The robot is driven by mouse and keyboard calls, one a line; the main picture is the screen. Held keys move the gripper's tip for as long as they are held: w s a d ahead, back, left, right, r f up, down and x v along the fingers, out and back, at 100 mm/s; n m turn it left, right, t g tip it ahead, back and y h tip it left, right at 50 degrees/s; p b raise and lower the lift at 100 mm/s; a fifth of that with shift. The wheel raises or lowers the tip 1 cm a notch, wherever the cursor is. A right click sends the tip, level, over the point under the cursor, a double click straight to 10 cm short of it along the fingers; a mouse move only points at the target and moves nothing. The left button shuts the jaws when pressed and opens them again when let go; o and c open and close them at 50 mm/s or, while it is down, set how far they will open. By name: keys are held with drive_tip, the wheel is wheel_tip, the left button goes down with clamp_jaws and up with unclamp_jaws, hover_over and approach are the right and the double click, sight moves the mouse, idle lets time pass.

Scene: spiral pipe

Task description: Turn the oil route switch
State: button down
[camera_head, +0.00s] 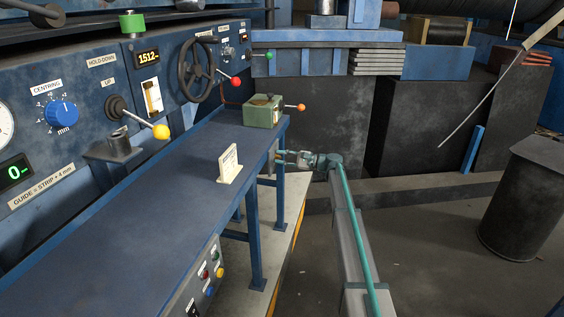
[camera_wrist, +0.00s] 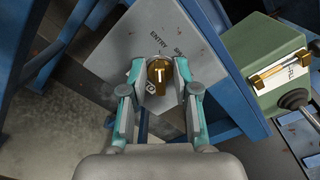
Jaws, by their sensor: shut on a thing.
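The oil route switch (camera_wrist: 159,73) shows in the wrist view as a round brass knob with a pale T-shaped mark. It sits on a grey plate (camera_wrist: 150,35) lettered "ENTRY", with other lettering partly hidden by my fingers. My gripper (camera_wrist: 160,76) is shut on the knob, one teal-backed finger on each side. In the head view my gripper (camera_head: 284,157) is at the right end of the blue bench, below its top. The knob itself is hidden there.
A green box (camera_head: 263,112) with an orange-tipped lever stands on the far end of the blue bench (camera_head: 160,200), close above my gripper. It also shows at right in the wrist view (camera_wrist: 272,60). Blue bench legs (camera_head: 281,195) stand beside my arm.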

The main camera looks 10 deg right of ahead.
idle(0.4)
drive_tip(key=c, duration=1.2)
unclamp_jaws()
drive_tip(key=shift+d, duration=0.1)
drive_tip(key=v, duration=1.2)
